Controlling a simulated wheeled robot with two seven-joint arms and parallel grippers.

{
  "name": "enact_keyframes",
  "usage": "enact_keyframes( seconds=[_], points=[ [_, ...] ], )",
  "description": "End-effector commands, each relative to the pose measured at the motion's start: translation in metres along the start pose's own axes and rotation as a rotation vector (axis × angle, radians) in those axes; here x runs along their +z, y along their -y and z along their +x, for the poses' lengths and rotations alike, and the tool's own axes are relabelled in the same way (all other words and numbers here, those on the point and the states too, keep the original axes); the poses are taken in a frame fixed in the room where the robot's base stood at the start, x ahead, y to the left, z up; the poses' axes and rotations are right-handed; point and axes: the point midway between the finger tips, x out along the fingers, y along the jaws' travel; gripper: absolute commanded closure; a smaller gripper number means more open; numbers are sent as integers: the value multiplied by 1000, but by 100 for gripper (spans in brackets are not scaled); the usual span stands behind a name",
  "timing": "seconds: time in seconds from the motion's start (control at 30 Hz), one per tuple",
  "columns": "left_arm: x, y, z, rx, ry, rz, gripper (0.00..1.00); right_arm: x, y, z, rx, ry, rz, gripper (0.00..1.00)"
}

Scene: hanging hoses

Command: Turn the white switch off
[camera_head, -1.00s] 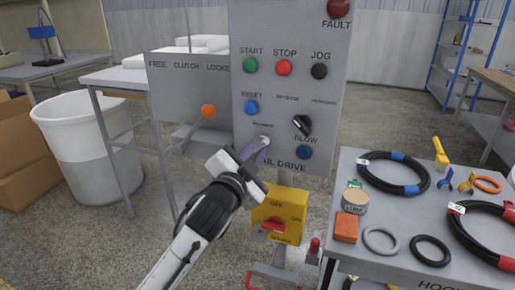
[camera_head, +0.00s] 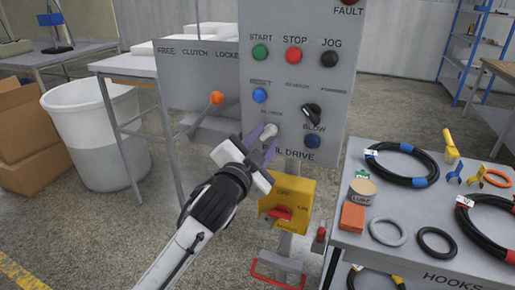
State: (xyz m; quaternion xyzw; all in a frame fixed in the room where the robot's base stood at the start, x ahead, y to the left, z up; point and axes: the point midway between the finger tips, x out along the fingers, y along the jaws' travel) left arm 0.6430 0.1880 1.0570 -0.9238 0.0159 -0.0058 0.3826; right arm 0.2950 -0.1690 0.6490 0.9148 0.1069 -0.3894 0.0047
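The white switch (camera_head: 270,130) sits low on the grey control panel (camera_head: 290,175), left of the black knob (camera_head: 312,112) and the lower blue button. It is a small pale lever, and its base is partly hidden by my gripper. My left gripper (camera_head: 262,140) is at the switch, with its purple-tipped fingers apart and pointing up and right. One fingertip is beside the lever; I cannot tell whether it touches. My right gripper is not in view.
A yellow box with a red handle (camera_head: 280,212) is below the panel. An orange-knobbed clutch lever (camera_head: 216,98) stands to the left. A grey table (camera_head: 405,245) with hoses and rings is at the right. A white bin (camera_head: 95,140) is at the left.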

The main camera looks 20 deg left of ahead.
Motion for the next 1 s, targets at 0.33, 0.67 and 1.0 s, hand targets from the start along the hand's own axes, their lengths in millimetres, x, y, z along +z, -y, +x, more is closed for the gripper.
enact_keyframes(
  seconds=[0.33, 0.67, 1.0],
  points=[
    [1, -1, -67, 1, -1, 0, 70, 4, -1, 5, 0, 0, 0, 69],
    [0, 0, -93, 0, 0, 1, 70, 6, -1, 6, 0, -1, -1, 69],
    [0, 0, -95, 1, -5, 8, 70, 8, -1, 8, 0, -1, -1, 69]
  ],
)
